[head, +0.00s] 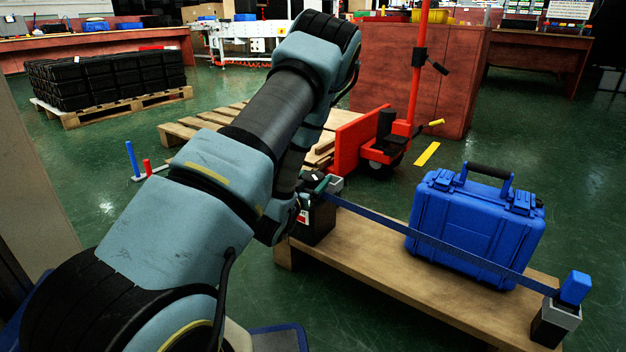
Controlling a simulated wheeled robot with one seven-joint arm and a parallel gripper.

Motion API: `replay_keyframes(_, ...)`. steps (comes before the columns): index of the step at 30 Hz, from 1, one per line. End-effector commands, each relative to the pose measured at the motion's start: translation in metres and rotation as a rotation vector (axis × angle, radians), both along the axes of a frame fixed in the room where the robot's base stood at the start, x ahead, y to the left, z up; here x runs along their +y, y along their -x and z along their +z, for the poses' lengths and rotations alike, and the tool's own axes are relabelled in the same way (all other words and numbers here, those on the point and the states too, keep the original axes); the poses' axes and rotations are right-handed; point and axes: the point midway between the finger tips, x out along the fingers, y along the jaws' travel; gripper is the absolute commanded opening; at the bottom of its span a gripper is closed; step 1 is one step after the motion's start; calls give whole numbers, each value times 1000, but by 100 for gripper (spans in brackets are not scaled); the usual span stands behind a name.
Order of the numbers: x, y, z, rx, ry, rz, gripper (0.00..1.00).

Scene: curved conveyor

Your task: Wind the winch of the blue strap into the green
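The blue strap (420,238) runs in a straight line across the front of a blue hard case (475,225), from the winch (316,215) at the left end of a wooden board to a dark post with a grey bracket and blue block (574,288) at the right end. The winch is a dark box with a grey top bracket, partly hidden by my wrist. A small red and white marking (303,217) shows on its side; no pointer or green zone can be made out. My wrist is right beside the winch. My fingers are hidden or too small to tell apart there.
The case stands upright on the wooden board (390,262). Behind are a red pallet jack (385,150) and an empty pallet (210,122). Blue and red posts (133,160) stand at left. A pallet of black crates (105,80) is farther back. Green floor at right is clear.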

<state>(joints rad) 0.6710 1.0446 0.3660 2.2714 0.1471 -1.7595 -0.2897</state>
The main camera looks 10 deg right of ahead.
Motion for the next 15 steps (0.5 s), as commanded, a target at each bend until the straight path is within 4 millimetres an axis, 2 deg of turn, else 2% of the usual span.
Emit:
replay_keyframes(1,0,0,0,0,0,0,88)
replay_keyframes(4,0,0,0,0,0,0,100)
replay_keyframes(15,5,6,1,3,-1,2,100)
